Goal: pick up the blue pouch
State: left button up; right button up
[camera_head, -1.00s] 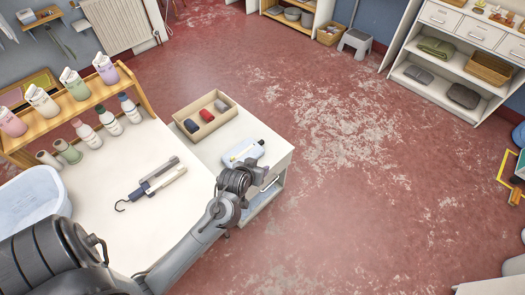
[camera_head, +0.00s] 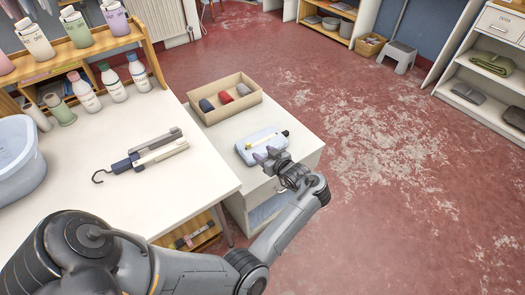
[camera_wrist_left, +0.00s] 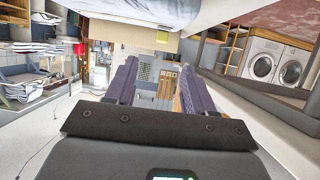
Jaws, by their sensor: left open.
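The blue pouch (camera_head: 262,145) is a flat, pale blue packet with a yellow and dark strip along its top. It lies on the white cabinet top in the head view. My left gripper (camera_head: 266,154) is at the pouch's near edge, with its two purple fingertips apart and overlapping that edge in the picture. I cannot tell if they touch it. In the left wrist view the fingers (camera_wrist_left: 157,80) are spread with nothing held between them. A pale bluish shape at the top of that view may be the pouch. My right gripper is not in view.
A wooden tray (camera_head: 246,112) with dark, red and grey items stands just behind the pouch. A hook-ended scale (camera_head: 144,154) lies on the white table to the left, near bottles (camera_head: 113,84) and a pale tub (camera_head: 17,165). The red floor at right is open.

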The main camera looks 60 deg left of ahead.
aim_at(249, 145)
pick_arm(q)
jog(key=b+x, duration=0.1)
jog(key=x, duration=0.4)
jog(key=shift+a+f, duration=0.1)
jog(key=shift+a, duration=0.15)
jog(key=shift+a+f, duration=0.2)
jog(key=shift+a, duration=0.1)
jog(key=b+x, duration=0.1)
jog(key=x, duration=0.3)
jog(key=shift+a+f, duration=0.1)
jog(key=shift+a, duration=0.1)
jog(key=shift+d, duration=0.1)
jog(key=shift+c, duration=0.7)
grip_shut()
